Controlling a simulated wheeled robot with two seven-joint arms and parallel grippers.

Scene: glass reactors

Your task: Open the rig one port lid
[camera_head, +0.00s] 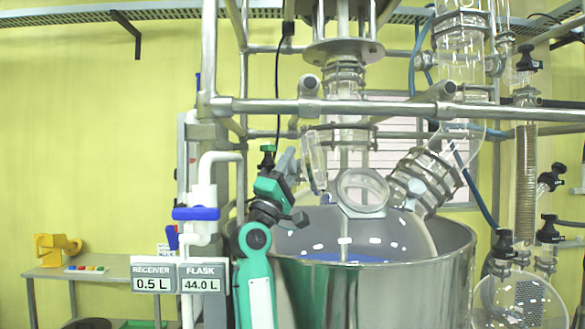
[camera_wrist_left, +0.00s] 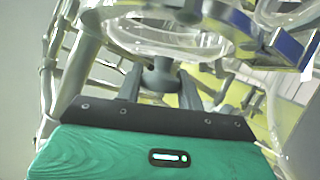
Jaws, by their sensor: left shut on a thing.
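The rig's glass vessel (camera_head: 400,232) sits in a large steel pot, with a round port (camera_head: 363,190) facing me on its top. A clear round port lid (camera_head: 314,161) stands steeply tilted, up and left of the port ring. My left gripper (camera_head: 288,165) reaches up at the lid's left side. In the left wrist view, its fingers (camera_wrist_left: 160,84) are shut on the grey lid knob (camera_wrist_left: 160,70), with the clear lid (camera_wrist_left: 168,38) just beyond. Whether the lid touches a hinge is unclear. My right gripper is in neither view.
The steel pot (camera_head: 400,290) is just behind my left arm. A horizontal steel rail (camera_head: 400,110) crosses above the lid. White pipework with a blue valve handle (camera_head: 196,213) stands left of my arm. A side table (camera_head: 100,272) holds a yellow object (camera_head: 57,247).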

